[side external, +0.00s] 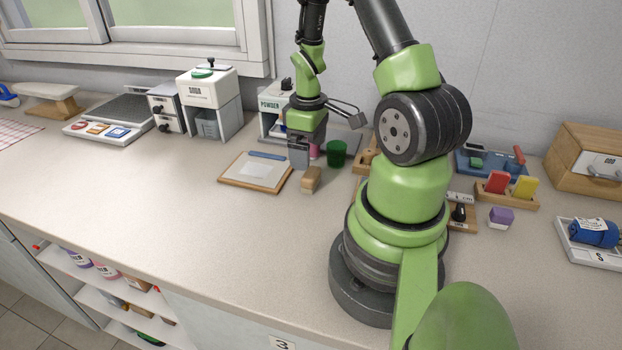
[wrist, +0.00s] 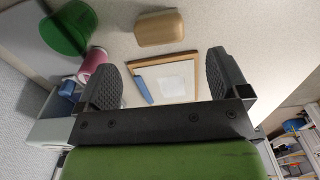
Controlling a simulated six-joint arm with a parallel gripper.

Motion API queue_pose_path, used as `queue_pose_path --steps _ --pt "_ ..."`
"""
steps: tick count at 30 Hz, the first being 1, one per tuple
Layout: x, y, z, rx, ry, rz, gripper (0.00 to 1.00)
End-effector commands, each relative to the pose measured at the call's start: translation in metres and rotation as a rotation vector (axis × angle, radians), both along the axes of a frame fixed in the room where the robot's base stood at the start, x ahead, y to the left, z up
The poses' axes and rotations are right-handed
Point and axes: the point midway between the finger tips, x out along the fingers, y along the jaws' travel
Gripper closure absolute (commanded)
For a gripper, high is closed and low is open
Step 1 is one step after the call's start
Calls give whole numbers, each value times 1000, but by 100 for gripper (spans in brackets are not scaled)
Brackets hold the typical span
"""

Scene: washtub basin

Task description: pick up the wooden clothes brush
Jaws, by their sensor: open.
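The wooden clothes brush (side external: 311,180) looks like a small rounded tan block on the counter. It lies near the right end of a wood-framed board. In the wrist view the brush (wrist: 160,28) shows near the top, beyond the fingertips and outside the gap between them. My gripper (side external: 300,160) points down above the counter, just behind the brush in the side view. In the wrist view my gripper (wrist: 164,76) has its two dark pads wide apart, with nothing held between them. The brush's underside is hidden.
The framed board (side external: 228,175) with a pale sheet and blue strip lies left of the brush. A green cup (side external: 336,154) and a pink item (wrist: 93,62) stand close by. A powder dispenser (side external: 270,104) is behind. The counter in front is clear.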

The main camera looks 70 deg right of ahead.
Motion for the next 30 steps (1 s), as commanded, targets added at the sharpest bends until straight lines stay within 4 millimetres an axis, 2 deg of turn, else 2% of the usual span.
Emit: queue_pose_path --steps 8,15,19,26,30 --pt "-2 1 -24 2 2 -2 6" --pt "-6 1 -58 2 2 -2 6" --pt "-5 0 -66 0 -1 -2 6" --pt "-5 0 -66 -1 -2 -2 6" --pt "-5 0 -66 -1 -2 -2 39"
